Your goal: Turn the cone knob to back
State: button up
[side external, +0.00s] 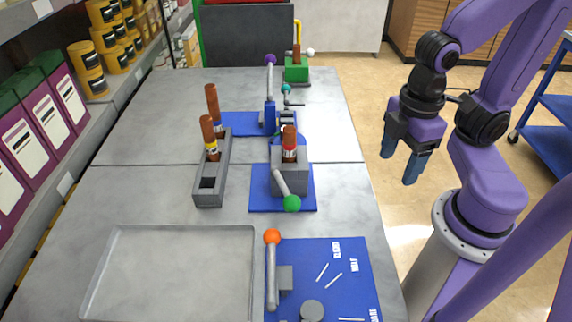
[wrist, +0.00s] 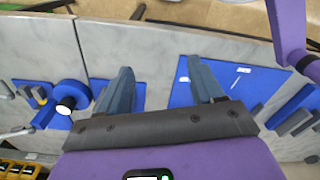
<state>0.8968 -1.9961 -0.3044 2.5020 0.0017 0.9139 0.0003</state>
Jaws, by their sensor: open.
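A round grey knob (side external: 312,310) stands on the blue labelled panel (side external: 352,268) at the bottom of the side external view, cut by the frame's edge. I cannot tell whether it is the cone knob, or which way it points. White marks and labels lie around it, too small to read surely. My gripper (side external: 400,168) is open and empty, off the right side of the table, with its blue fingers pointing down, well apart from the panel. In the wrist view its two fingers (wrist: 160,85) are spread with nothing between them. A blue panel with white marks (wrist: 240,70) shows beyond the right finger.
A lever with an orange ball (side external: 271,237) rises at the panel's left. An empty grey tray (side external: 170,275) lies left of it. A grey block with a green-ball lever (side external: 291,203) and a grey holder (side external: 207,190) stand farther back. The floor beneath my gripper is clear.

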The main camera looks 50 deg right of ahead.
jog(key=w+a+r, duration=0.2)
jog(key=w+r, duration=0.1)
jog(key=w, duration=0.5)
jog(key=w+a+r, duration=0.2)
jog(key=w, duration=0.5)
jog(key=w+d+r+n, duration=0.1)
jog(key=w+d+r, duration=0.15)
jog(key=w, duration=0.45)
jog(key=w+d+r, duration=0.1)
jog(key=w+d, duration=0.2)
jog(key=w, duration=0.5)
jog(key=f, duration=1.7)
jog(key=shift+s+f, duration=0.15)
jog(key=shift+s, duration=0.05)
jog(key=shift+c, duration=0.4)
jog(key=c, duration=1)
